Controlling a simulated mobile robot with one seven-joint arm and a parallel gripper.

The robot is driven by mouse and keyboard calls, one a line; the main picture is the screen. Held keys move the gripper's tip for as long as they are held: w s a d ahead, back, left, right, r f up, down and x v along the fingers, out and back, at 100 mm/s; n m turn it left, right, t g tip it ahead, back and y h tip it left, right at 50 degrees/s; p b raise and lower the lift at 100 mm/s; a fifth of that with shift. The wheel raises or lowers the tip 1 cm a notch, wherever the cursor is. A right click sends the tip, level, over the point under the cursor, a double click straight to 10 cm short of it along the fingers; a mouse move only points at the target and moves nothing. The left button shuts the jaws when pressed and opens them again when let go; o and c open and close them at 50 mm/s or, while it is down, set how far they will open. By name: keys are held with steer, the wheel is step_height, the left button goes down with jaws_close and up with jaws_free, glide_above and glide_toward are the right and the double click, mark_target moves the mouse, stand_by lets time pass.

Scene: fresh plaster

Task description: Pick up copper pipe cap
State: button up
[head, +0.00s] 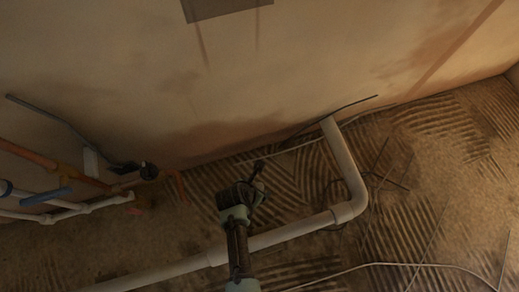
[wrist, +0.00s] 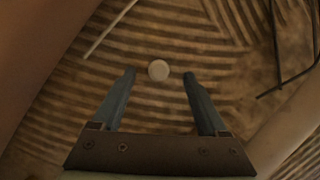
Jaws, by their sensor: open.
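A small round pale disc (wrist: 158,70), which looks like the pipe cap though its colour reads cream rather than copper, lies on the ridged floor in the wrist view. My gripper (wrist: 159,73) is open, with one finger to the left of the cap and one to the right in the picture. Nothing is held, and the height of the fingers above the floor is hard to tell. In the head view my gripper (head: 259,172) is over the ridged floor near the wall, and I cannot make out the cap there.
A thick white pipe (head: 286,231) runs along the floor and bends up toward the wall (head: 300,60). Thin grey wires and rods (head: 390,180) lie to the right. Copper and white pipes (head: 75,208) stand at the left. Ridged floor around the cap is bare.

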mark_target(259, 186)
steer(key=b+x, duration=0.3)
steer(key=shift+w+a+f, duration=0.1)
steer(key=shift+f, duration=0.2)
steer(key=shift+r, duration=0.1)
steer(key=shift+c, duration=0.4)
jaws_close()
